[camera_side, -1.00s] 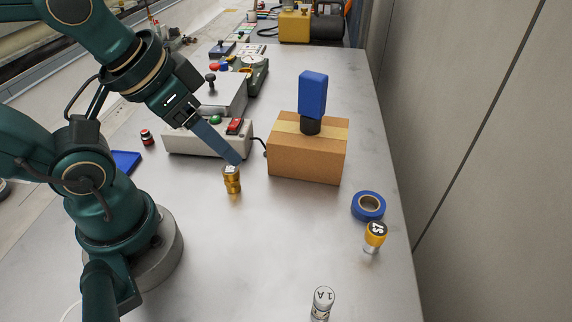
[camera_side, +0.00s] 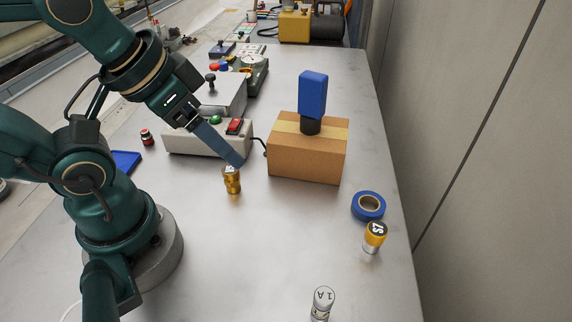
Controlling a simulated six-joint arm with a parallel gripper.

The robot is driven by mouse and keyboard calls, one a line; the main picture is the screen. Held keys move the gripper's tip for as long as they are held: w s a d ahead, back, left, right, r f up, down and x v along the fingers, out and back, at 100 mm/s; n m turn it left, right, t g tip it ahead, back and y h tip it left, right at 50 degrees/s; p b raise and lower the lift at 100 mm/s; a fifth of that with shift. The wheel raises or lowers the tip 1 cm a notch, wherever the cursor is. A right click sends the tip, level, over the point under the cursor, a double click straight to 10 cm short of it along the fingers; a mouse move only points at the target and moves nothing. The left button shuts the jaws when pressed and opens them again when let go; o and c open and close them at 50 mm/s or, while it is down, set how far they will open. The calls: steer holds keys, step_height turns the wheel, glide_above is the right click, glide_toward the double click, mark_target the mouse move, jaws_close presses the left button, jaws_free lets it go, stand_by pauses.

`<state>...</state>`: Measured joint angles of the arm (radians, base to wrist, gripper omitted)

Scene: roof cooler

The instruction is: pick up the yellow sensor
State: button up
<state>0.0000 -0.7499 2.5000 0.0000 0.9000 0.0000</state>
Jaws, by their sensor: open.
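The yellow sensor (camera_side: 375,237) is a short cylinder with a yellow upper part, a metallic lower part and a dark-marked white top. It stands upright near the right edge of the table, just in front of a roll of blue tape. My gripper (camera_side: 240,163) is at the left centre, well away from the yellow sensor. It points down and right, with its tip close above a brass fitting (camera_side: 232,181). The fingers overlap in this view, and nothing shows held between them.
A cardboard box (camera_side: 305,160) with a blue block (camera_side: 313,93) on a dark base stands behind centre. The blue tape roll (camera_side: 368,206) sits behind the sensor. A white labelled cylinder (camera_side: 322,303) is at the front. A grey switch box (camera_side: 195,143) stands behind my gripper. The centre front is clear.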

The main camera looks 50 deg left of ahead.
steer(key=w+a+r+m+t+y, duration=0.1)
steer(key=w+r+t, duration=0.25)
steer(key=w, duration=0.25)
steer(key=w+a+r+m+t, duration=0.1)
steer(key=w+r+m+t, duration=0.1)
steer(key=w+r+t, duration=0.3)
steer(key=w+d+f+m+h, duration=0.25)
steer(key=w+d+m, duration=0.2)
steer(key=w, duration=0.35)
steer(key=m+g+h, duration=0.6)
steer(key=g+h, duration=0.1)
steer(key=h, duration=0.4)
glide_above(377, 232)
steer(key=a, duration=0.5)
step_height(377, 232, down, 13)
steer(key=shift+n+g, duration=0.45)
steer(key=f, duration=0.1)
steer(key=s+f, duration=0.1)
steer(key=f, duration=0.3)
steer(key=shift+s+d+f, duration=0.2)
steer(key=shift+d, duration=0.15)
steer(key=shift+y, duration=0.25)
steer(key=shift+x, duration=2.45)
